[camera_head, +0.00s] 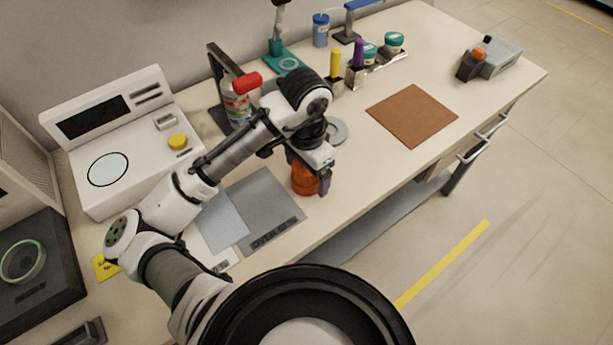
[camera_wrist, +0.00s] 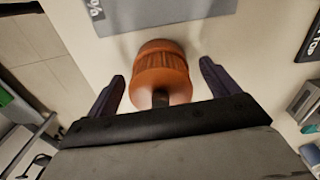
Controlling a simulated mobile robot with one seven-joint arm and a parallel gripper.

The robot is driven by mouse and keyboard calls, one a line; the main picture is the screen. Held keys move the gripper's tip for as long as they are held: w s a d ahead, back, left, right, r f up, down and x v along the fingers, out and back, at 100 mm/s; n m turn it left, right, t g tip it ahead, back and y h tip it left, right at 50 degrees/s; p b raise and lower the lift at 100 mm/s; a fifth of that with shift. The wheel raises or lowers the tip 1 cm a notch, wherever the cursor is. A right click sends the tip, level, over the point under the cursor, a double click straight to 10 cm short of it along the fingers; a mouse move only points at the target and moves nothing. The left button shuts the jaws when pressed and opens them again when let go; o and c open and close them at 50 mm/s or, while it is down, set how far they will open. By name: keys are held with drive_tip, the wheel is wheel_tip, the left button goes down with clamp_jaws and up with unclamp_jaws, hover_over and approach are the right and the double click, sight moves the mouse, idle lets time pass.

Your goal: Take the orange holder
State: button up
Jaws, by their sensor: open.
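The orange holder (camera_wrist: 161,75) stands between the two dark fingers of my gripper (camera_wrist: 163,82) in the wrist view. There is a visible gap between each finger and the holder, so the gripper is open around it. A dark stub shows at the holder's near end. In the head view the orange holder (camera_head: 304,180) is on the white table, partly hidden by my gripper (camera_head: 312,176), which comes down on it from above.
A grey mat (camera_head: 268,200) lies left of the holder. A grey disc (camera_head: 337,131) and a brown mat (camera_head: 412,115) lie behind and right. A red-capped bottle (camera_head: 237,106) stands behind my arm. The table's front edge is close by.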

drive_tip(key=shift+f, duration=0.15)
drive_tip(key=c, duration=1.5)
drive_tip(key=shift+c, duration=0.2)
